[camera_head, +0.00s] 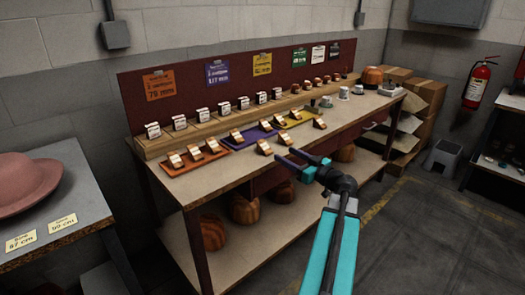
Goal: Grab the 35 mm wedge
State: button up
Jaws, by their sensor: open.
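Several small wooden wedges with pale labels are on the workbench; the label sizes are too small to read, so I cannot tell which is the 35 mm wedge. Three sit on the orange tray (222,158). Others sit on the purple tray (252,136) and the yellow tray (305,121). A left front wedge (264,147), a middle front wedge (284,138) and a right front wedge (320,123) stand on bare bench. My gripper (285,156) is open and empty at the bench's front edge, pointing left, close to the left and middle front wedges and apparently apart from them.
A raised shelf (190,135) with a row of labelled blocks runs along the back of the workbench (230,170), below coloured signs. Round wooden hat blocks (245,208) stand on the lower shelf. A pink hat (25,182) lies on the left table.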

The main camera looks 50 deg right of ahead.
send_near(261, 141)
jog(key=shift+w+d+p, duration=0.15)
jog(key=shift+w+p, duration=0.2)
jog(key=shift+w, duration=0.6)
jog(key=shift+w+f, duration=0.1)
jog(key=shift+w, duration=0.35)
jog(key=shift+w+d+f+p, duration=0.1)
jog(key=shift+w+p, duration=0.1)
jog(key=shift+w, duration=1.1)
jog(key=shift+w+d+p, duration=0.1)
jog(key=shift+w+p, duration=0.1)
jog(key=shift+w, duration=1.1)
jog(key=shift+a, duration=0.1)
jog(key=c, duration=1.2)
jog(key=shift+o, duration=0.2)
